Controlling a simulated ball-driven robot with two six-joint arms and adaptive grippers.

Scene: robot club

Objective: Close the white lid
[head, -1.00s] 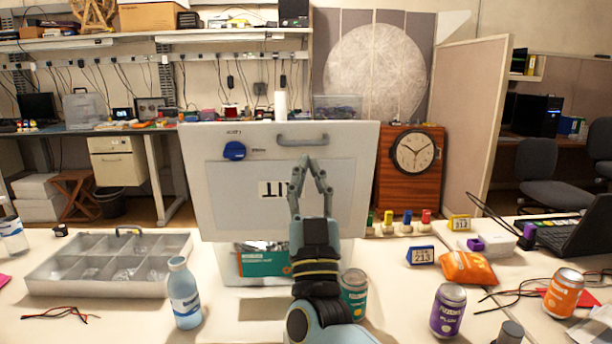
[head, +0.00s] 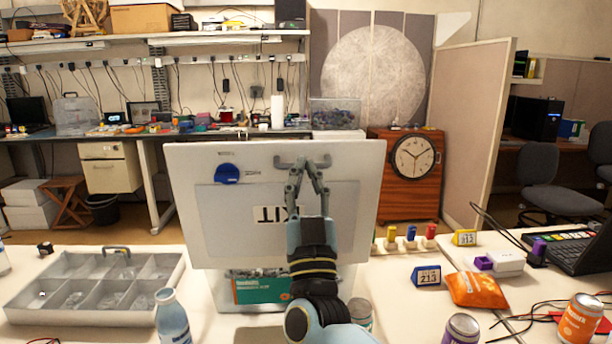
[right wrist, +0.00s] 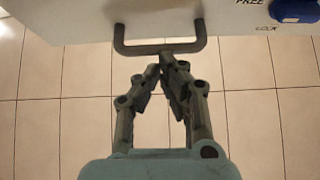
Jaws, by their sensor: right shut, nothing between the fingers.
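The white lid (head: 205,235) stands raised, with its broad face towards me, above a pale box (head: 219,290) on the table. A grey handle (head: 285,162) is near its top edge and a blue knob (head: 227,174) is left of that. An upside-down label sits lower on the face, partly hidden by my arm. My right gripper (head: 314,161) is shut and empty, its fingertips at the handle. In the right wrist view the fingertips (right wrist: 165,62) overlap the handle bar (right wrist: 135,50); contact cannot be told. My left gripper is not in view.
A grey compartment tray (head: 95,308) and a blue bottle (head: 172,320) stand left of the box. A can (head: 360,312) is close right of my forearm. Further right are an orange packet (head: 476,289), a purple can (head: 461,330) and an orange can (head: 580,318).

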